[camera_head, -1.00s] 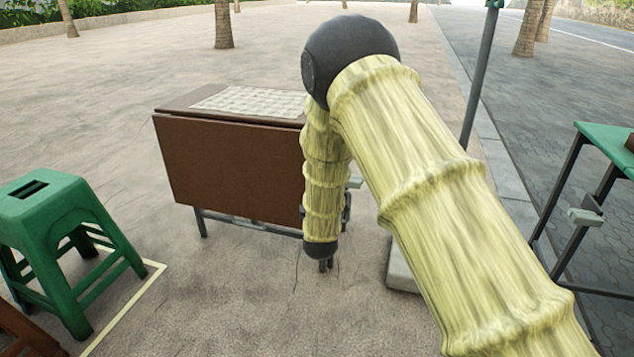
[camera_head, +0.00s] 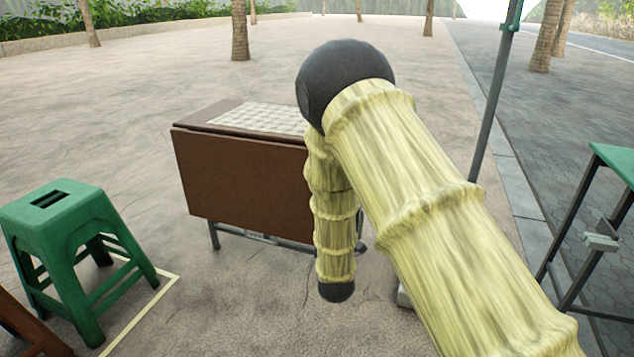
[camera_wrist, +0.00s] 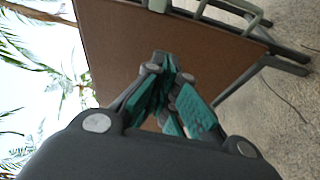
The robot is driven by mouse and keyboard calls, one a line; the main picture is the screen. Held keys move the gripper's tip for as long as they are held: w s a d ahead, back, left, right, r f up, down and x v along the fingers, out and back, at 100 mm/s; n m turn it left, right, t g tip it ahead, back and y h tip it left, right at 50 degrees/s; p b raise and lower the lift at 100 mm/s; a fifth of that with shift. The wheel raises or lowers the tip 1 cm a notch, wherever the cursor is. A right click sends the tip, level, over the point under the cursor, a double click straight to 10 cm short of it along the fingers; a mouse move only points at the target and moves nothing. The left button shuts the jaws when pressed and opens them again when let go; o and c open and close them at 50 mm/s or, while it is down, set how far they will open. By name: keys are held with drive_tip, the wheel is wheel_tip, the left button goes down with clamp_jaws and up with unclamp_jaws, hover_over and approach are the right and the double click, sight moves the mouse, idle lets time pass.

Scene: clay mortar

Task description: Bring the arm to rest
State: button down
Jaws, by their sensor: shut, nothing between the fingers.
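My arm, with pale straw-coloured sleeves, reaches out from the lower right in the head view, bends at a dark elbow ball and hangs down in front of a brown folding table (camera_head: 240,178). The gripper itself is hidden in the head view, below the dark wrist end. In the wrist view my gripper (camera_wrist: 165,62) is shut and empty, its teal-padded fingers together. The brown table panel (camera_wrist: 115,50) lies beyond the fingers.
A green stool (camera_head: 66,222) stands at the left on the paving. A green-topped table (camera_head: 617,160) stands at the right edge. A grey pole (camera_head: 495,90) rises behind the arm. Open paving lies beyond the brown table.

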drive_tip(key=s+d+f+m+g, duration=0.4)
drive_tip(key=s+d+f, duration=0.1)
drive_tip(key=s+f, duration=0.6)
drive_tip(key=s+d+f+m+g, duration=0.4)
drive_tip(key=s+f, duration=0.6)
drive_tip(key=f, duration=0.2)
drive_tip(key=s+d+f+m+g, duration=0.1)
drive_tip(key=s+f+m+g, duration=0.2)
drive_tip(key=s, duration=0.8)
drive_tip(key=s+d+f+m+g+y, duration=0.1)
drive_tip(key=s+d+f+m+g, duration=0.15)
drive_tip(key=s, duration=0.85)
drive_tip(key=s+d+f+m+g, duration=0.1)
drive_tip(key=s+f+m+g, duration=0.25)
drive_tip(key=s, duration=0.75)
wheel_tip(320, 180, up, 38)
drive_tip(key=p, duration=3.8)
drive_tip(key=shift+a+g, duration=0.2)
drive_tip(key=shift+g, duration=0.1)
drive_tip(key=shift+s+r, duration=0.1)
